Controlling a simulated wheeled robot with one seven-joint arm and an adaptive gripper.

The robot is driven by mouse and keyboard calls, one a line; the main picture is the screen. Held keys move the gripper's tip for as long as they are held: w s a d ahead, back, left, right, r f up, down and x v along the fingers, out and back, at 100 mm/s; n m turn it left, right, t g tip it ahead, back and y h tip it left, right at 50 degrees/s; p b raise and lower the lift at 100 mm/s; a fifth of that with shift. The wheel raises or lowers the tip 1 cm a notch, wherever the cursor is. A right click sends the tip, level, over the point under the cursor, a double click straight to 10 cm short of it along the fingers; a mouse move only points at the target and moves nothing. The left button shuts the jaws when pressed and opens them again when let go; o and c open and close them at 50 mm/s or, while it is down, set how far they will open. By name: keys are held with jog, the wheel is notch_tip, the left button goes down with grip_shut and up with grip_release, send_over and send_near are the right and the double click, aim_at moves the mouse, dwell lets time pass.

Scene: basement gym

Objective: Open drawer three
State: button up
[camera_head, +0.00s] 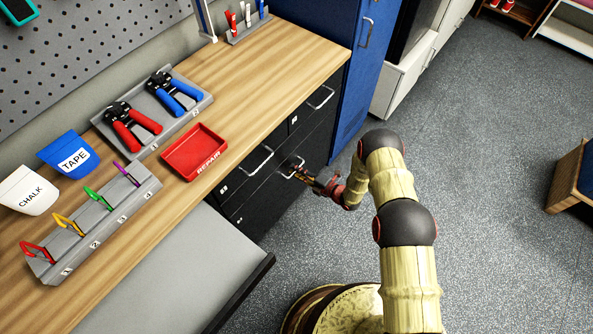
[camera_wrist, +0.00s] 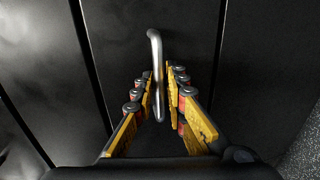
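The black drawer unit (camera_head: 262,192) is under the wooden workbench, and its visible drawers look shut. An upper left drawer has a silver handle (camera_head: 257,161), and an upper right one has another handle (camera_head: 321,98). Small white labels mark the fronts, too small to read. My gripper (camera_head: 305,177) is at a lower drawer's handle (camera_head: 290,171). In the wrist view, my gripper (camera_wrist: 162,78) has its yellow fingers on either side of that silver bar handle (camera_wrist: 155,50), with narrow gaps seeming to remain. Whether either finger touches the bar is hard to tell.
The bench top (camera_head: 285,55) holds a red tray (camera_head: 194,152), pliers in a grey rack (camera_head: 180,125) and a clip rack (camera_head: 105,222). A grey surface (camera_head: 170,280) with a dark edge juts out left of the drawers. A blue cabinet (camera_head: 350,70) stands right. Floor (camera_head: 480,180) is open beyond my arm.

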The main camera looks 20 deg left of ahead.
grip_shut()
jog(key=shift+d, duration=0.1)
dwell(0.8)
jog(key=f+v, duration=0.2)
jog(key=v, duration=1)
jog(key=d+f+v, duration=0.1)
jog(key=f+v, duration=0.2)
jog(key=v, duration=1)
jog(key=shift+s+d+f+p, duration=0.15)
jog(key=shift+s+f+p, duration=0.05)
jog(key=shift+s+p, duration=0.15)
grip_release()
